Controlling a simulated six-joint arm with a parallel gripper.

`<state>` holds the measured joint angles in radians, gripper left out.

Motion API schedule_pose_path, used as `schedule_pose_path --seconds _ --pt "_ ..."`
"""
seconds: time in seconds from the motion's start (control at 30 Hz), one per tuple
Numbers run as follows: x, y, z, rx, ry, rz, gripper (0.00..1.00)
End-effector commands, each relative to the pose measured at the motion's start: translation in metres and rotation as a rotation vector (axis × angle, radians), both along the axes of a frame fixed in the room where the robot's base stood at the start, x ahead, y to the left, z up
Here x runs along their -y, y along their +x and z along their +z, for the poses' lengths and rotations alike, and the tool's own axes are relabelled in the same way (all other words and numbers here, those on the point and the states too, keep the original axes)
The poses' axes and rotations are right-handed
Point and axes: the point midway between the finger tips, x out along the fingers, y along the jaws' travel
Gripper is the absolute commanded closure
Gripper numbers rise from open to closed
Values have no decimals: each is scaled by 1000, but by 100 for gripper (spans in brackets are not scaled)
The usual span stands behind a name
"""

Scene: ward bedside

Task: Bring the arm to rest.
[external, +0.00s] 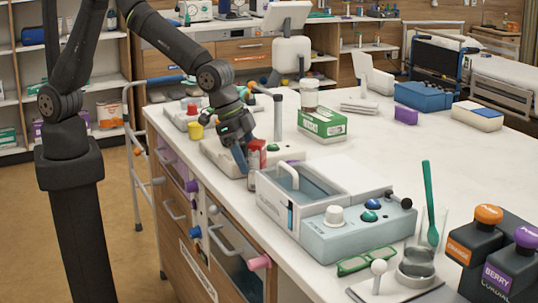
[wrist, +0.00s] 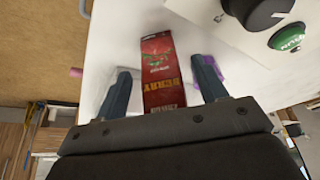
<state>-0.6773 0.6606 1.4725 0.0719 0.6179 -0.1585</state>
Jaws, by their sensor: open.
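My gripper (external: 244,160) is low over the near left edge of the white counter, pointing down, with my arm reaching across from its post on the left. In the wrist view my gripper (wrist: 163,74) has its two blue fingers spread apart. A red carton marked "BERRY" (wrist: 163,62) shows between the fingers, with white gaps on both sides. In the external view the red carton (external: 257,152) stands on the counter right at the fingers, which partly hide it.
A flat device (external: 212,152) lies behind the gripper. A green-and-white box (external: 322,125) is farther back. Drawers with handles (external: 225,240) are below the counter edge. The counter's back middle is fairly clear.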

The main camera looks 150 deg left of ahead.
Motion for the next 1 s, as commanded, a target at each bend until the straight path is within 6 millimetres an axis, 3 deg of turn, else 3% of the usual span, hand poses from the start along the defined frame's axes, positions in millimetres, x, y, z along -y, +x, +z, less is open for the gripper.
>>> schedule_pose_path --seconds 0.07,0.3,0.53,0.83,1.0 --pt "-3 2 -14 -3 -2 0 35" --pt "-3 3 17 2 1 0 35" --pt "-3 3 24 -1 -1 0 35" --pt "-3 3 21 -1 -1 0 35" --pt "-2 2 3 -3 -3 0 35"
